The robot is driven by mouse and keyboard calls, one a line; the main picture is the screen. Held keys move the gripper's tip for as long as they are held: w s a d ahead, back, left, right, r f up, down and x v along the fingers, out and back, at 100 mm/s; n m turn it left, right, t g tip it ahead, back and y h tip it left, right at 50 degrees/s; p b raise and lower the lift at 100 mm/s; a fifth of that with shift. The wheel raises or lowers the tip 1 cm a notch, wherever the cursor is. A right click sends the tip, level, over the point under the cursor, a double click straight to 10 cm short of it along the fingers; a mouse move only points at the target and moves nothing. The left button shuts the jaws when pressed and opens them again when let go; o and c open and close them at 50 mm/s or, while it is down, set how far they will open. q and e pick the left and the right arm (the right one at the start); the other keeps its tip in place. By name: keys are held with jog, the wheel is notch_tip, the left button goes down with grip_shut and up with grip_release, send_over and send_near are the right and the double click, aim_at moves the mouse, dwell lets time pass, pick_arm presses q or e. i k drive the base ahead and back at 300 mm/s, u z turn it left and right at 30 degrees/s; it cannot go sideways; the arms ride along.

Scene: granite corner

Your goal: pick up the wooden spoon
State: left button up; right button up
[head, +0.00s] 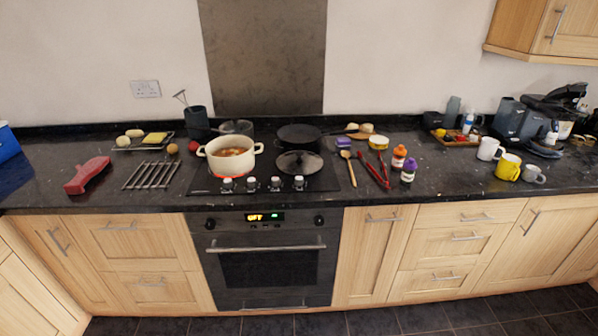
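The wooden spoon (348,167) lies on the dark granite worktop just right of the hob. Its rounded bowl is at the back, and its handle points toward the front edge. Red-handled tongs (373,172) lie close to its right, apart from it. Neither of my grippers shows in the head view.
A cream pot (230,155) and a dark lid (299,162) are on the hob to the spoon's left. Two small bottles, one orange-capped (398,158) and one purple-capped (408,171), stand right of the tongs. A frying pan (299,134) sits behind. Worktop in front of the spoon is clear.

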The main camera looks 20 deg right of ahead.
aim_at(345, 154)
jog(key=u, duration=0.4)
jog(key=i, duration=0.9)
jog(key=z, duration=0.4)
